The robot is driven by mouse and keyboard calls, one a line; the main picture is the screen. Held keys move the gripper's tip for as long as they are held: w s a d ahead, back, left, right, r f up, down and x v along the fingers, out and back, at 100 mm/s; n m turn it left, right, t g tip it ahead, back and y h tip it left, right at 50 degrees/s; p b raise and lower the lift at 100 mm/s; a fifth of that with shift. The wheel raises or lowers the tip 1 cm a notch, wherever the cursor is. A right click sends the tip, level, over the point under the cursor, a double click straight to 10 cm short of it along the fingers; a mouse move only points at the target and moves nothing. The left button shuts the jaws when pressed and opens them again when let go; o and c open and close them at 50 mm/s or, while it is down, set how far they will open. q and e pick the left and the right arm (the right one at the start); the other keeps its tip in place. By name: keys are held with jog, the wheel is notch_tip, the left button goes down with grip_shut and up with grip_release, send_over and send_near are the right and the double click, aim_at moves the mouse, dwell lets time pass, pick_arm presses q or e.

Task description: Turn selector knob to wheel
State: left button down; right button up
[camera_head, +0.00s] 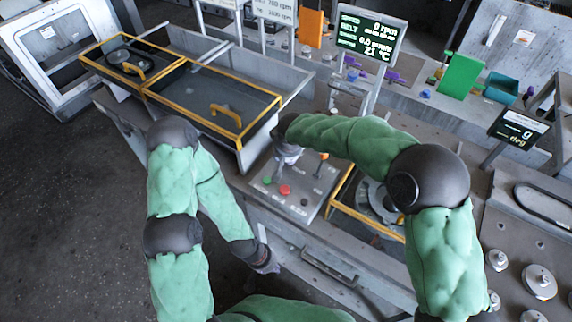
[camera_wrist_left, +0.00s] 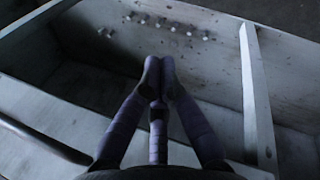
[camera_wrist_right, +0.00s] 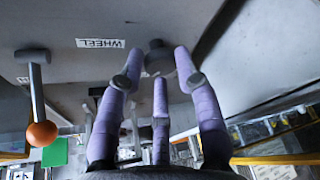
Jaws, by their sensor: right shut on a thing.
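The selector knob (camera_wrist_right: 156,52) is a small dark knob on the grey control panel, in the right wrist view. A white label reading WHEEL (camera_wrist_right: 100,43) appears upside down beside it. My right gripper (camera_wrist_right: 159,68) is shut on the knob, with its fingertips around it. In the head view the right gripper (camera_head: 287,155) is at the control panel (camera_head: 305,209), and the knob is hidden. Which way the knob points cannot be told. My left gripper (camera_head: 265,262) is low in front of the bench. In the left wrist view it is shut and empty (camera_wrist_left: 159,62).
A lever with an orange ball (camera_wrist_right: 41,133) stands near the knob. A green button (camera_head: 267,180) and a red button (camera_head: 285,190) sit on the panel. Yellow-framed covers (camera_head: 225,109) lie left.

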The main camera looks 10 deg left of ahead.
jog(key=m+b, duration=0.2)
jog(key=m+h+b, duration=0.1)
jog(key=b, duration=0.1)
jog(key=shift+a+f, duration=0.25)
jog(key=shift+a, duration=0.05)
jog(key=m+h+b, duration=0.1)
jog(key=m+b, duration=0.1)
jog(key=m, duration=0.1)
jog(key=shift+a+r, duration=0.1)
jog(key=m+h, duration=0.1)
jog(key=m, duration=0.1)
jog(key=shift+a+r+m, duration=0.1)
jog(key=shift+m, duration=0.2)
jog(key=shift+w+r+m+h, duration=0.1)
jog(key=shift+m+h, duration=0.7)
jog(key=shift+m, duration=1)
jog(key=shift+g, duration=0.3)
jog(key=o, duration=0.9)
jog(key=shift+o, duration=1.1)
jog(key=shift+w, duration=0.1)
